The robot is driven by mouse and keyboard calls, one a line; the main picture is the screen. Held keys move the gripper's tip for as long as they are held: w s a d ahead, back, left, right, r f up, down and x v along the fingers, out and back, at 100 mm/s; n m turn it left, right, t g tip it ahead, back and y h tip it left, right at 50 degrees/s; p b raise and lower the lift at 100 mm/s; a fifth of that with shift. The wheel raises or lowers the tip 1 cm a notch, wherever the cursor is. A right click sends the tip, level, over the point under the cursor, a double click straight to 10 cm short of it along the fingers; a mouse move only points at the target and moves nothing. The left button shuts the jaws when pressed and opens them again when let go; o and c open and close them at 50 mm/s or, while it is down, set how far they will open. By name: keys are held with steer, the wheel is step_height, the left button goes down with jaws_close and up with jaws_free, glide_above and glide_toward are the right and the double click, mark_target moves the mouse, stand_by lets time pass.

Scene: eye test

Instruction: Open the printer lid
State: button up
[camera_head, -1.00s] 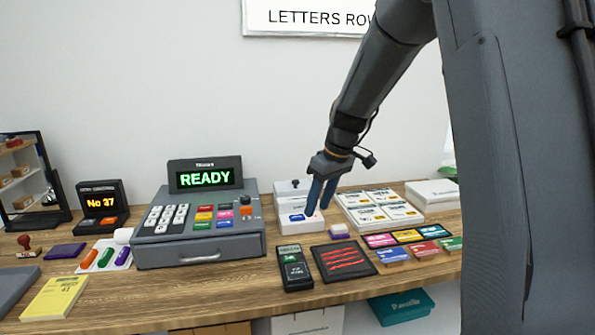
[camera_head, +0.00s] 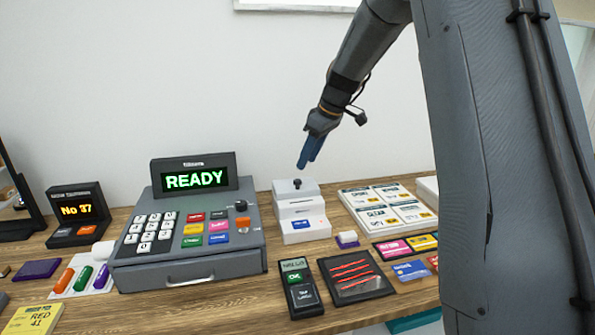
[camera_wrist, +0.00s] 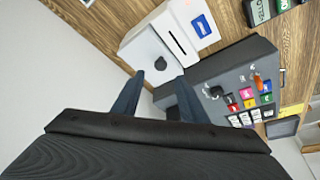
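The white printer (camera_head: 301,222) stands on the wooden counter, just right of the cash register. A black knob (camera_head: 298,184) sits on its flat top, which looks closed. A slot and a blue button (camera_head: 300,225) are toward its front. My gripper (camera_head: 303,166) is in the air just above the knob, fingers pointing down. In the wrist view the two dark blue fingers of my gripper (camera_wrist: 159,77) are apart with nothing between them. The knob (camera_wrist: 160,63) shows just beyond the fingertips, roughly centred between them. I see no contact with it.
The grey cash register (camera_head: 190,262) with a READY display stands close on the left. A card tray (camera_head: 346,192) is to the right. A card reader (camera_head: 299,291) and a dark pad (camera_head: 354,288) lie in front. The wall (camera_head: 90,90) is behind.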

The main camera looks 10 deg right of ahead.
mark_target(298, 180)
steer(key=shift+p+x, duration=1.3)
steer(key=shift+x, duration=2.5)
jaws_close()
